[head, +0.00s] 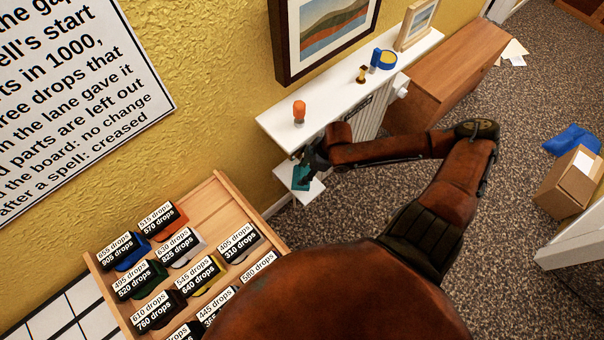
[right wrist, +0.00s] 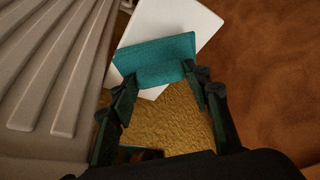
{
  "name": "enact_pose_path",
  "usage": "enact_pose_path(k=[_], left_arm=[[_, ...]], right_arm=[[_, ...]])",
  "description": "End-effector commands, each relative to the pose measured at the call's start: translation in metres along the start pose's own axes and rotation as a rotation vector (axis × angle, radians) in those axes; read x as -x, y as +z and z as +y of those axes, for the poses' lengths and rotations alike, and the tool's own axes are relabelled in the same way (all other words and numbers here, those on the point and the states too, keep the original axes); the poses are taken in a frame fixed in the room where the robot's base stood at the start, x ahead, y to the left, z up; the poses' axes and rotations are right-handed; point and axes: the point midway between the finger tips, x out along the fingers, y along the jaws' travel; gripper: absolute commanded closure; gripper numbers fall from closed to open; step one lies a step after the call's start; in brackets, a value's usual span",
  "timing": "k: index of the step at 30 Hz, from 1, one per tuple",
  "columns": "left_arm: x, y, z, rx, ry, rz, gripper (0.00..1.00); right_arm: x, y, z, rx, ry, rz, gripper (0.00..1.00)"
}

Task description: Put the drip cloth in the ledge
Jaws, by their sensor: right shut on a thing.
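The teal drip cloth (head: 300,178) is between the fingertips of my right gripper (head: 312,160), which is shut on it. In the right wrist view the cloth (right wrist: 155,60) spans the gap between the two fingers (right wrist: 162,85). A small white ledge (head: 313,191) is at the wall, below the long white shelf. The cloth overlaps this ledge in the head view, and the ledge shows behind it in the right wrist view (right wrist: 185,28). I cannot tell whether the cloth touches the ledge. My left gripper is out of view.
The long white shelf (head: 335,93) above a radiator (head: 372,112) carries an orange stamp-like object (head: 299,111) and several other items. A wooden rack (head: 205,200) of labelled bins stands at the lower left. A wooden cabinet (head: 440,75) stands beyond the radiator.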

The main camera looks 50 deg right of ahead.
Motion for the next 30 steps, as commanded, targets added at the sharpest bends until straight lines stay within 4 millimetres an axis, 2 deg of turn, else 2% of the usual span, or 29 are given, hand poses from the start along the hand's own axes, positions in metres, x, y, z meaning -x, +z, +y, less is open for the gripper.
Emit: enact_pose_path(k=[1,4,16,17,24,30], left_arm=[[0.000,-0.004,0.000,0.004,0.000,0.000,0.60],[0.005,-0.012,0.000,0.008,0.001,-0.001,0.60],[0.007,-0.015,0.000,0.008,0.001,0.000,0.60],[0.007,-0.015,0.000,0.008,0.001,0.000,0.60],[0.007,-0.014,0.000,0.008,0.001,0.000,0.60],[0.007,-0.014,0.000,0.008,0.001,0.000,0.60]], right_arm=[[-0.010,0.005,-0.001,-0.002,-0.003,-0.002,0.80],[-0.016,0.007,-0.001,-0.001,-0.001,0.000,0.80],[-0.018,0.008,0.000,0.000,0.001,0.001,0.80],[-0.019,0.008,0.000,0.000,0.001,0.001,0.55],[-0.018,0.008,0.000,0.000,0.001,0.000,0.39],[-0.018,0.008,0.000,0.000,0.001,0.000,0.38]])
